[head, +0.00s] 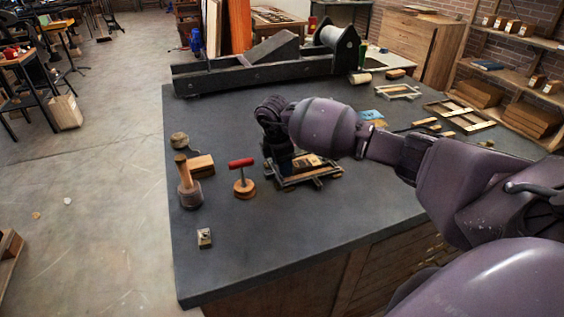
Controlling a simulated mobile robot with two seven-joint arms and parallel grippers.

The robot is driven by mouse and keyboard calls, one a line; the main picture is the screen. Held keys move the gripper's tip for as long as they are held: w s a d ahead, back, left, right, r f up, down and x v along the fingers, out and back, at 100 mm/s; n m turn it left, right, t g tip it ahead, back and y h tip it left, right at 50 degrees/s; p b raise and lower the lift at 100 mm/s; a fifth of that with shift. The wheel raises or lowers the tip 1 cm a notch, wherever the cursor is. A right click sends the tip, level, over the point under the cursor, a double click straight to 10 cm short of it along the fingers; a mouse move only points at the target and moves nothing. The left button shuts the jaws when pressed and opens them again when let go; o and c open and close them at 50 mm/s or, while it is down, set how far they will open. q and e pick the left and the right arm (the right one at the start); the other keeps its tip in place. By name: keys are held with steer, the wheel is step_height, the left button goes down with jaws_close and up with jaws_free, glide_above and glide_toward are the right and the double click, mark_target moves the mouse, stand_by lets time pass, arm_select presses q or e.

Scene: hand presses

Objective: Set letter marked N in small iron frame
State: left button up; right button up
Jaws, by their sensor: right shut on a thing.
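A small dark iron frame (318,181) lies on the dark bench top near the middle of the head view. Wooden pieces (306,162) sit in it. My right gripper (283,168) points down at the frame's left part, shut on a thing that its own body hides. I cannot tell what that thing is or whether it touches the frame. A small pale block (204,237) with a dark mark stands near the bench's left front edge; I cannot read the mark. No letter N is legible. My left gripper is out of view.
Left of the frame stand a red-handled tool (243,180), a wooden mallet (188,186) and a wooden block (201,166). A long dark press bed (240,75) runs along the back. Pale wooden frames (460,113) lie at the right.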

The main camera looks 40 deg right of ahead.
steer(key=shift+f, duration=0.25)
steer(key=shift+s+f, duration=0.15)
steer(key=shift+f, duration=0.1)
steer(key=o, duration=0.7)
steer(key=shift+f, duration=0.1)
steer(key=shift+o, duration=1.2)
steer(key=shift+f, duration=0.1)
steer(key=shift+a+f, duration=0.1)
steer(key=r, duration=0.4)
steer(key=a+r, duration=0.1)
steer(key=r, duration=0.4)
steer(key=r+p, duration=0.1)
steer(key=r, duration=0.4)
steer(key=shift+w+a, duration=0.25)
steer(key=shift+w, duration=0.1)
